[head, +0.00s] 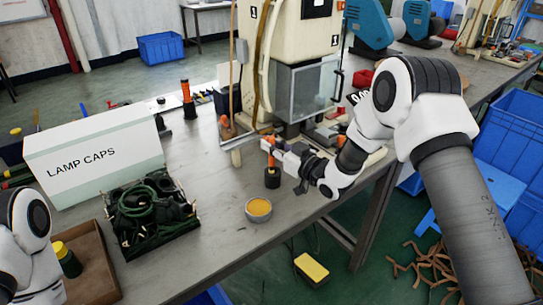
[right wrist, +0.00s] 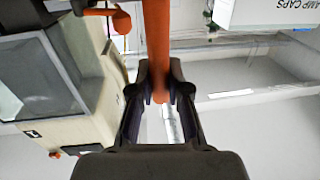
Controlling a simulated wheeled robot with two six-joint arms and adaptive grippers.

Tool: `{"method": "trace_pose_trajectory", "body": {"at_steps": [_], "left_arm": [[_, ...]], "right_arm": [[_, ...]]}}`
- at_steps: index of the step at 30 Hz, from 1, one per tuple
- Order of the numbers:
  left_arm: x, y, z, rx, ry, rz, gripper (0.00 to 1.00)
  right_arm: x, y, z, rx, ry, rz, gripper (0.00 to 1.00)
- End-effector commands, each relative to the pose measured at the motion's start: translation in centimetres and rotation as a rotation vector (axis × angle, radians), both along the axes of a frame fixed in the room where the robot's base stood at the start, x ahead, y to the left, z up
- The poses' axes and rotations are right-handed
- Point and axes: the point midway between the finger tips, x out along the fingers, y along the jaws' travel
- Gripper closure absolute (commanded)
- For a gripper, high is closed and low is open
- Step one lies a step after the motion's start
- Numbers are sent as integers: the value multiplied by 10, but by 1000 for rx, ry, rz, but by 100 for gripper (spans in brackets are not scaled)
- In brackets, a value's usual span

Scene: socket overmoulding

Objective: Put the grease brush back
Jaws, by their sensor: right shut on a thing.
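The grease brush has an orange handle (head: 267,145), and a dark part (head: 272,178) shows at its lower end. I cannot tell whether that dark part is the brush head or a holder. My right gripper (head: 273,147) is shut on the handle, which looks about upright above the bench. In the right wrist view the orange handle (right wrist: 157,45) runs between the two fingers (right wrist: 160,90). A round tin with yellow-orange contents (head: 258,208) stands in front of the brush. My left gripper is outside the view; only part of that arm shows at lower left.
Another orange-and-black upright item (head: 187,99) stands further back left. A LAMP CAPS box (head: 95,155), a black crate of dark green coils (head: 150,215) and a brown tray (head: 95,270) are on the left. A machine (head: 300,75) stands behind the gripper. Bare bench surrounds the tin.

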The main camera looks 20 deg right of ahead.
Motion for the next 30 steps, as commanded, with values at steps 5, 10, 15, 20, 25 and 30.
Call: {"method": "trace_pose_trajectory", "body": {"at_steps": [5,10,15,20,25,30], "left_arm": [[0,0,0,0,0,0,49],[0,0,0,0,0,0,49],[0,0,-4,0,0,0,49],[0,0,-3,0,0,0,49],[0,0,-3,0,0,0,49],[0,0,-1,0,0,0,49]], "right_arm": [[0,0,-24,1,2,-1,100],[0,0,-24,0,1,0,100],[0,0,-29,0,1,0,81],[0,0,-28,0,1,0,59],[0,0,-27,0,1,0,59],[-8,-5,-24,1,3,-2,59]]}}
